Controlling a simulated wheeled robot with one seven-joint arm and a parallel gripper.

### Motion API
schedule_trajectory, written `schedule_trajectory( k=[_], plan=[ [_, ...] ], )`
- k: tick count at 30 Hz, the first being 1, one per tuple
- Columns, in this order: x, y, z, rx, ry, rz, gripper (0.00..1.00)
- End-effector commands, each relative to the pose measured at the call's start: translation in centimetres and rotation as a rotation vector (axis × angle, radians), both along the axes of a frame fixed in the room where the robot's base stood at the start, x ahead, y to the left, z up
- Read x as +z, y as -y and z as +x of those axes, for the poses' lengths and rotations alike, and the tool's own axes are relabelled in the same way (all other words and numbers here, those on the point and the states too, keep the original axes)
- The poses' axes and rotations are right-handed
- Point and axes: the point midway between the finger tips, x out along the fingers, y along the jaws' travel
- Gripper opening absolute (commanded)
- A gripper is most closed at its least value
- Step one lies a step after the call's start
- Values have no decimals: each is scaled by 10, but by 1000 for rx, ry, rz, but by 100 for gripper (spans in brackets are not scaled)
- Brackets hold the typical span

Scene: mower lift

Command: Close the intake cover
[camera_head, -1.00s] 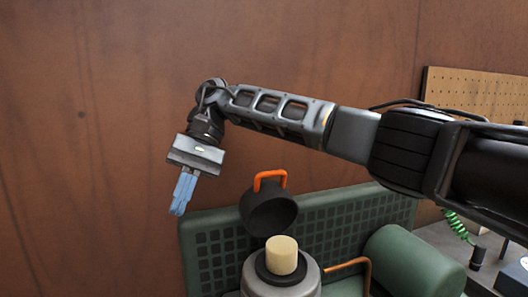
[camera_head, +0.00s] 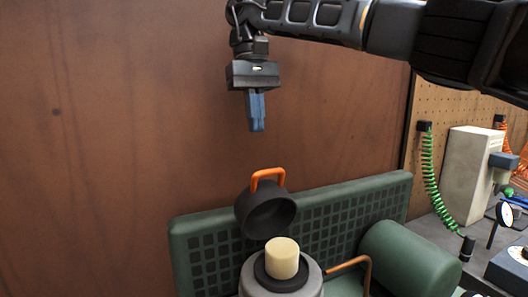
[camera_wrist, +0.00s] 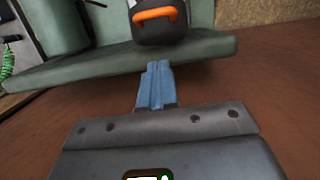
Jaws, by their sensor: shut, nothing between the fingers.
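The intake cover (camera_head: 265,213) is a black round cap with an orange handle (camera_head: 268,176). It stands tilted open behind a cream cylindrical filter (camera_head: 283,258) on a grey round housing (camera_head: 312,284). My gripper (camera_head: 257,128) has blue fingers, shut and empty, pointing down. It is above the cover in the head view, apart from it. In the wrist view the shut fingertips (camera_wrist: 158,66) point toward the black cover (camera_wrist: 158,30) and its orange handle (camera_wrist: 155,14), with a gap between. The filter and housing are not seen in the wrist view.
A green grated panel (camera_head: 340,210) stands behind the housing, with a green cylinder (camera_head: 410,262) and a copper-coloured pipe (camera_head: 350,264) at the right. A bench with a white box (camera_head: 468,175) and a green coiled hose (camera_head: 433,185) lies further right. The space before the brown wall is clear.

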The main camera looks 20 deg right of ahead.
Motion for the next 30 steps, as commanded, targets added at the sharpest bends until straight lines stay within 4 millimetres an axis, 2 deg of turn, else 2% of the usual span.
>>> schedule_trajectory(
  k=[6,18,30],
  plan=[
    [-41,0,-10,2,-2,0,0],
    [-54,-1,-40,1,-1,1,0],
    [-56,-1,-43,-1,0,1,0]
  ],
)
